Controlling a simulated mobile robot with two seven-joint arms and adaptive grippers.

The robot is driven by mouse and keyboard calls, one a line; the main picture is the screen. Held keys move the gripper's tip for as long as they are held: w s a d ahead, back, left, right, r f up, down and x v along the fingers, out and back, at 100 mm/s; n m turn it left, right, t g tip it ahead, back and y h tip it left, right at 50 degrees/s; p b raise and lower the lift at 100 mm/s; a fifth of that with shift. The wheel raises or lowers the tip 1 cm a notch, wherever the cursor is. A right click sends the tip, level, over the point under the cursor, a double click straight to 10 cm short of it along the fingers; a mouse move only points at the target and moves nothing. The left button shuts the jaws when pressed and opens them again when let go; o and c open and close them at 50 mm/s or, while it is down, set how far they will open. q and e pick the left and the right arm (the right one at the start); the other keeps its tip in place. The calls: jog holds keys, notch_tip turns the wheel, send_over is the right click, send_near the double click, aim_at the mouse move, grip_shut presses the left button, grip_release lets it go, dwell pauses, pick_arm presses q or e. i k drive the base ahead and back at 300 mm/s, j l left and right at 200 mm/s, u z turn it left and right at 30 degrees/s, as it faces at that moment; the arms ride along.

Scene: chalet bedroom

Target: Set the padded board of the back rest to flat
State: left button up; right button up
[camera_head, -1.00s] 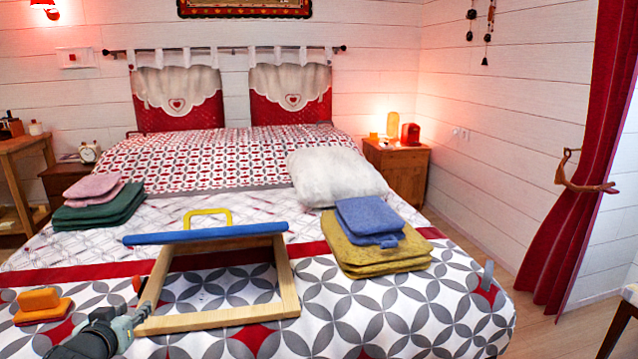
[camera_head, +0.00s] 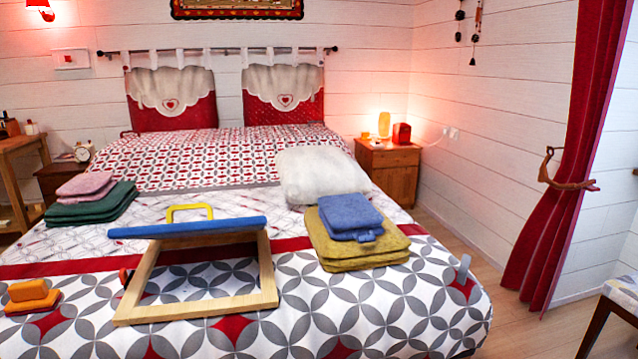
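The back rest lies on the bed, with a pale wooden frame (camera_head: 197,310) flat on the cover. Its padded board, blue on its edge (camera_head: 188,228), is raised at the far side of the frame and seen nearly edge-on, so I cannot tell its exact angle. A yellow handle (camera_head: 190,211) stands up behind the board. A small orange-red knob (camera_head: 124,276) sits at the frame's left side. Neither of my grippers is in view.
Folded yellow blankets (camera_head: 352,246) with blue cloths (camera_head: 350,214) lie right of the back rest, near a white pillow (camera_head: 321,173). Green and pink cloths (camera_head: 90,207) lie at left. Orange folded cloths (camera_head: 29,297) lie front left. A grey clip (camera_head: 463,268) stands at the bed's right edge.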

aim_at(210, 226)
jog(key=i+j+u, duration=0.15)
jog(key=i+j, duration=0.2)
jog(key=i+j+u, duration=0.15)
jog(key=i+j, duration=0.15)
jog(key=i, duration=0.2)
jog(key=i+j+u, duration=0.15)
jog(key=i, duration=0.3)
